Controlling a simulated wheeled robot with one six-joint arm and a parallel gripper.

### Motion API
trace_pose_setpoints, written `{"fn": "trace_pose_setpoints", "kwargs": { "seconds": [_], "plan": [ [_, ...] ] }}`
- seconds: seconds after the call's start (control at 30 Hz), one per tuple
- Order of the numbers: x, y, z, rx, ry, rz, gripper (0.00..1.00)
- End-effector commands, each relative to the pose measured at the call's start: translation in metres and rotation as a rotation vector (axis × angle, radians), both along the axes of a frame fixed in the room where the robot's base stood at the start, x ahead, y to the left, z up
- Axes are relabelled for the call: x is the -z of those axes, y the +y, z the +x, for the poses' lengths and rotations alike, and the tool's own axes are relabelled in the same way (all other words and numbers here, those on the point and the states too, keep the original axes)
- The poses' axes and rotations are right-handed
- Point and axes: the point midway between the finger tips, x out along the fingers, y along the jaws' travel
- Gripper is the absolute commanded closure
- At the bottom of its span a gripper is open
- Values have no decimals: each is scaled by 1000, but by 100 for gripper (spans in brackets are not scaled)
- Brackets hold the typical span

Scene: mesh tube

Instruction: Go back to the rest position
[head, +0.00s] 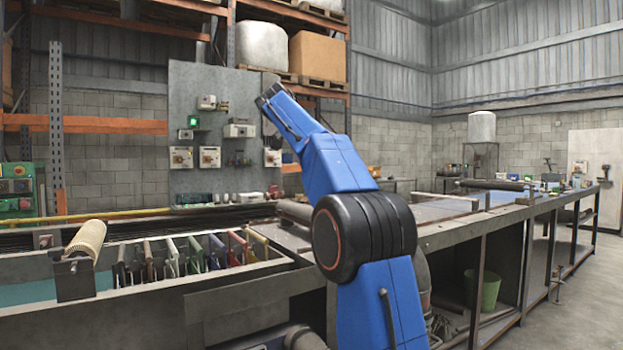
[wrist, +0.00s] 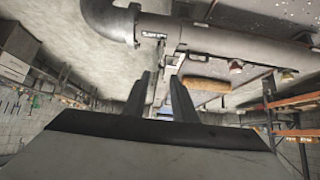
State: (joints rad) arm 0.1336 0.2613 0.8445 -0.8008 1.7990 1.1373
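My gripper (wrist: 161,92) shows in the wrist view as two dark fingers with a clear gap between them. It is open, and no object is held in the gap. In the head view my blue arm rises through the middle and bends up to the left; the fingers cannot be made out there. A tan, ribbed mesh tube (head: 87,239) lies tilted on a dark box-like holder (head: 75,279) at the left, well apart from my arm. A tan, elongated thing (wrist: 206,85) shows beyond the fingers in the wrist view; I cannot tell what it is.
A long trough (head: 240,275) with several coloured dividers runs along the left and middle. A workbench (head: 455,232) extends to the right, with a green bin (head: 482,290) beneath. A grey control panel (head: 222,150) stands behind my arm. Floor at the far right is clear.

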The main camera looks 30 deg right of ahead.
Motion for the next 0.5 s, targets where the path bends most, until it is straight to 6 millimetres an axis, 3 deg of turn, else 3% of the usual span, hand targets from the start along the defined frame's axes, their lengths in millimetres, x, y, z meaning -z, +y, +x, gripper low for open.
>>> {"fn": "trace_pose_setpoints", "kwargs": {
  "seconds": [0.3,0.5],
  "plan": [
    [2,3,-3,-25,11,5,75],
    [19,25,-27,-187,78,44,75]
  ]
}}
